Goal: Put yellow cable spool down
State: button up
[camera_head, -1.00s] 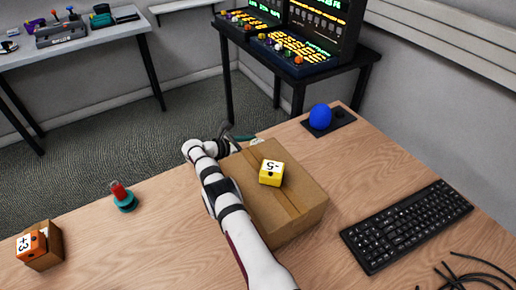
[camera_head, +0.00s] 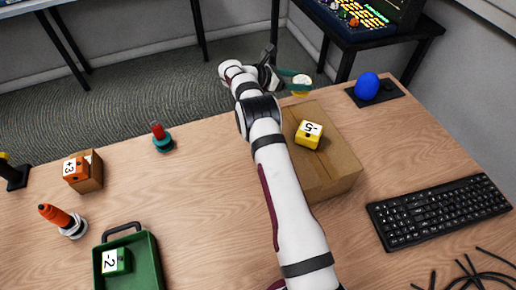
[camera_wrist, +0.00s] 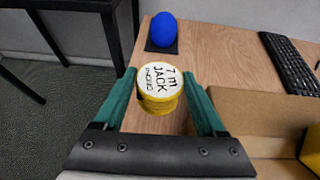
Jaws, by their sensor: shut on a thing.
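The yellow cable spool (camera_wrist: 160,86) has a white top with black writing that includes "7 m" and "JACK". In the wrist view it sits between the two teal fingers of my gripper (camera_wrist: 160,92), which is shut on it. In the head view my gripper (camera_head: 292,78) is past the far edge of the wooden table (camera_head: 205,190), beyond the cardboard box. The spool (camera_head: 301,90) shows only partly there, under the fingers and near the table edge. I cannot tell its height above the table.
A cardboard box (camera_head: 335,170) bears a yellow cube (camera_head: 309,135) marked -5. A blue ball (camera_head: 367,86) stands on a dark pad to the right, near a black keyboard (camera_head: 440,212). Left are a red-and-teal object (camera_head: 162,140), an orange cube (camera_head: 76,168) and a green tray (camera_head: 150,262).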

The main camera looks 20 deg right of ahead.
aim_at(296, 82)
notch_tip(296, 82, up, 11)
jog(key=s+a+f+n+t, duration=0.1)
jog(key=s+a, duration=0.3)
jog(key=a, duration=0.7)
jog(key=s+a, duration=0.5)
jog(key=a, duration=0.6)
jog(key=s+a+t, duration=0.1)
jog(key=s+a, duration=0.3)
jog(key=s, duration=0.4)
jog(key=s+a, duration=0.4)
jog(key=s, duration=0.5)
jog(key=shift+n, duration=0.4)
notch_tip(296, 82, down, 20)
jog(key=shift+f, duration=0.1)
